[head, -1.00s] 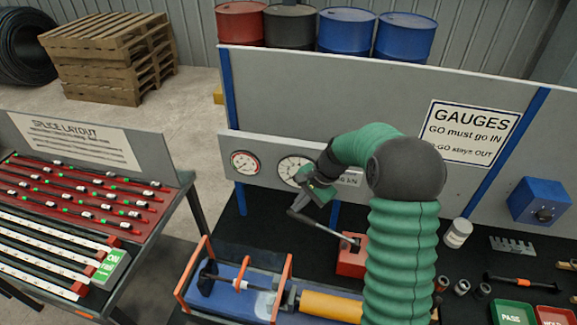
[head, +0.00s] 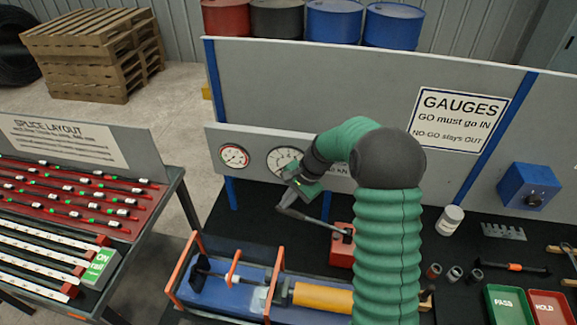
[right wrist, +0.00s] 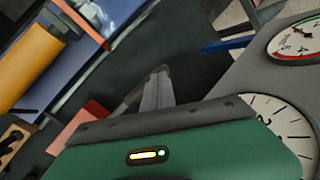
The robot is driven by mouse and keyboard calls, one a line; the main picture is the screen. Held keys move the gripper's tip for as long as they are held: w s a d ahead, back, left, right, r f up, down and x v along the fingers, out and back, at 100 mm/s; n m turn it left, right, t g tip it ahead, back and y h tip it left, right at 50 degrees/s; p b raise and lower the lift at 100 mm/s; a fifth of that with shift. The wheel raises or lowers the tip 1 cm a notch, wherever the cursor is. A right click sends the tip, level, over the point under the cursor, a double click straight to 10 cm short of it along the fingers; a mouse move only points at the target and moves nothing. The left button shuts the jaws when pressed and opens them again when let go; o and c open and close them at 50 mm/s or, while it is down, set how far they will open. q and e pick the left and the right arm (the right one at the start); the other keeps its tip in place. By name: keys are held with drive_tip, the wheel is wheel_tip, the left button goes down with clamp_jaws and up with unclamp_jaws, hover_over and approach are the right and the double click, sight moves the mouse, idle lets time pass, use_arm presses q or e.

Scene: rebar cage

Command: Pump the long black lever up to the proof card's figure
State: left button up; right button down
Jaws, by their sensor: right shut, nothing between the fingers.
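The lever (head: 318,222) rises to the left from a red pump block (head: 341,249), its black-grey end near the middle gauge. My right gripper (head: 284,203) is shut and empty, right at the lever's free end. In the right wrist view my shut fingers (right wrist: 159,84) overlap the dark lever (right wrist: 133,94); I cannot tell whether they touch it. A white-faced gauge (head: 286,161) is partly covered by my gripper; its reading is too small to tell. My left gripper is out of view.
A blue rig with orange bars (head: 233,287) and a yellow cylinder (head: 322,298) lies in front of the lever. A smaller gauge (head: 233,156) is at left. A white pot (head: 450,220), small sockets and PASS and HOLD trays occupy the right bench.

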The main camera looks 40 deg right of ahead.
drive_tip(key=shift+d, duration=0.1)
drive_tip(key=shift+w+a+f+b, duration=0.2)
drive_tip(key=shift+a+f+b, duration=0.15)
drive_tip(key=shift+f, duration=0.25)
drive_tip(key=shift+w+a+f+b, duration=0.1)
drive_tip(key=shift+f+b, duration=0.25)
drive_tip(key=shift+f, duration=0.3)
drive_tip(key=shift+w, duration=0.1)
